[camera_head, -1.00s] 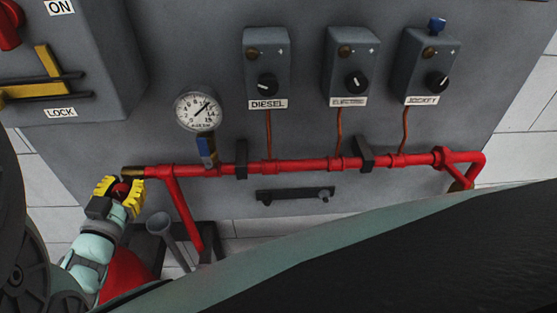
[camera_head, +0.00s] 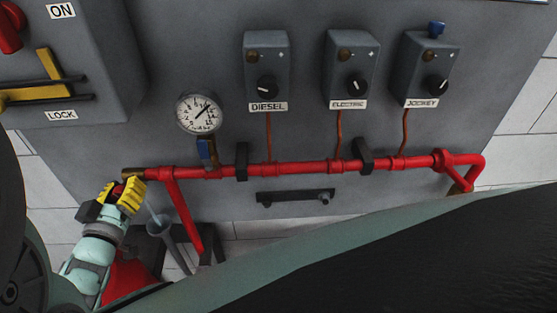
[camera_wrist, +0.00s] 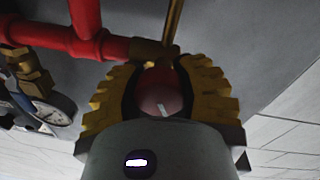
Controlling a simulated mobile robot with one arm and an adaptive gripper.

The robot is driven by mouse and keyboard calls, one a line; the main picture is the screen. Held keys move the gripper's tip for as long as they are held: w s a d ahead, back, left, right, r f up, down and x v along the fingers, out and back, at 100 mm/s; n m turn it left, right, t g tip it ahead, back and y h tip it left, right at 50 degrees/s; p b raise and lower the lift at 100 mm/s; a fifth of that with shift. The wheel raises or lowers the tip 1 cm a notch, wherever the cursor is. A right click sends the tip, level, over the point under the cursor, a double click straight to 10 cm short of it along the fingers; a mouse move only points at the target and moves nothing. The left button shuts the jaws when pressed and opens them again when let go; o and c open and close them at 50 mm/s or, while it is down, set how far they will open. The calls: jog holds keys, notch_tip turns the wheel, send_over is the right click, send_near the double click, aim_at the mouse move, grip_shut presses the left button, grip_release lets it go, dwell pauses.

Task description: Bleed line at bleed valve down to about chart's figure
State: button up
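The bleed valve's brass body (camera_head: 132,173) sits at the left end of the red pipe. My gripper (camera_head: 125,192) has its yellow fingers closed around the valve's red knob, which shows between both fingers in the wrist view (camera_wrist: 162,88); the fingers hide much of it. A thin pale stream (camera_head: 153,212) runs from beside the gripper toward the grey funnel (camera_head: 167,232) below. The round pressure gauge (camera_head: 198,114) stands above the pipe, its needle pointing up and right; the exact figure is too small to read. No chart is legible.
A blue-handled valve (camera_head: 207,152) sits under the gauge. The DIESEL (camera_head: 266,75), ELECTRIC (camera_head: 350,75) and JOCKEY (camera_head: 427,70) switch boxes hang on the grey panel. The red pipe (camera_head: 300,165) runs across below them. A yellow lever (camera_head: 48,75) is at upper left.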

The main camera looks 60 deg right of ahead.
jog(key=o, duration=0.7)
jog(key=shift+c, duration=0.2)
jog(key=v, duration=0.7)
jog(key=shift+s+a, duration=0.2)
jog(key=shift+a, duration=0.1)
